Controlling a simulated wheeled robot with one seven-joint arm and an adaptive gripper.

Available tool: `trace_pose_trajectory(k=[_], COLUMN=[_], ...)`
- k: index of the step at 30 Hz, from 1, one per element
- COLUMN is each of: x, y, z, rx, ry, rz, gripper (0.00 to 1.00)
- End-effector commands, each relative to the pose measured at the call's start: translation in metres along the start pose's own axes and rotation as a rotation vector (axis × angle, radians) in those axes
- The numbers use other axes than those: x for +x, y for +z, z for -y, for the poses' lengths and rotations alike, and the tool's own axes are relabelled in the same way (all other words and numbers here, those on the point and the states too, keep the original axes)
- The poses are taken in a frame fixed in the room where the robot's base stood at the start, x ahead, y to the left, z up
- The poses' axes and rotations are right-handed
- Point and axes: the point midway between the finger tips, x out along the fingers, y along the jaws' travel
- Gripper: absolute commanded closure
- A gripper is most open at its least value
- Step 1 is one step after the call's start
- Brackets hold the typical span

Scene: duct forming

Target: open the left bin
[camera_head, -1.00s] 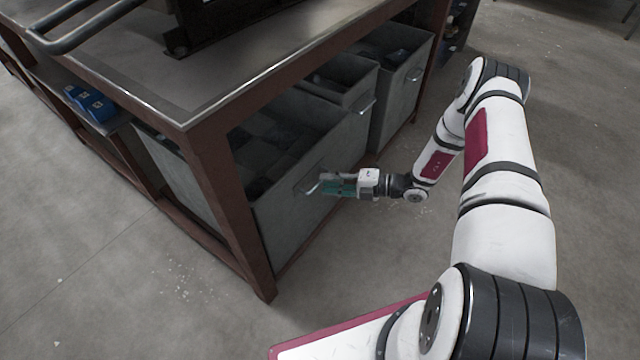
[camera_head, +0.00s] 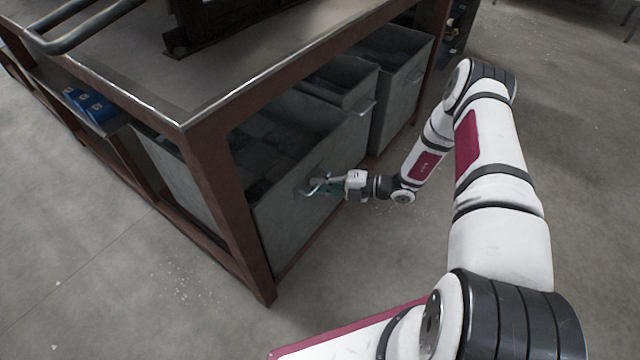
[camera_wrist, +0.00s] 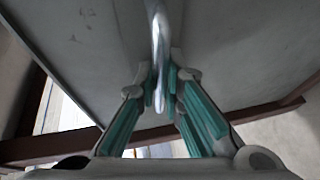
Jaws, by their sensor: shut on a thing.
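The left bin (camera_head: 290,222) is a grey metal bin under the near end of the table, inside its brown frame. Its front face carries a metal handle (camera_wrist: 158,45), seen end-on in the wrist view. My gripper (camera_head: 318,187) is at the front face of this bin; in the wrist view its two teal fingers (camera_wrist: 161,84) are closed around the handle, one on each side. The bin's front stands about level with the table's leg, and dark contents show inside. Part of the handle is hidden by the fingers.
A second grey bin (camera_head: 402,105) stands to the right under the same table (camera_head: 225,85). A brown table leg (camera_head: 232,215) stands just left of the left bin. Blue boxes (camera_head: 95,106) sit on a side shelf. The floor (camera_head: 370,265) in front is clear.

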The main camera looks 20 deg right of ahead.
Motion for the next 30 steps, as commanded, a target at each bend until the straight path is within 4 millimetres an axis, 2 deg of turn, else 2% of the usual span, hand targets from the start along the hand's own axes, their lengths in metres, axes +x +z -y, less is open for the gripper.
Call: trace_pose_trajectory(k=[5,11,17,30], x=[-0.007,-0.034,-0.079,-0.189], y=[-0.002,-0.012,-0.031,-0.077], z=[0.002,0.008,0.018,0.044], rx=[0.003,0.006,0.008,0.006], ry=[0.000,-0.002,-0.002,-0.003], rz=[0.002,0.006,0.007,0.007], gripper=[1.00,1.00,1.00,1.00])
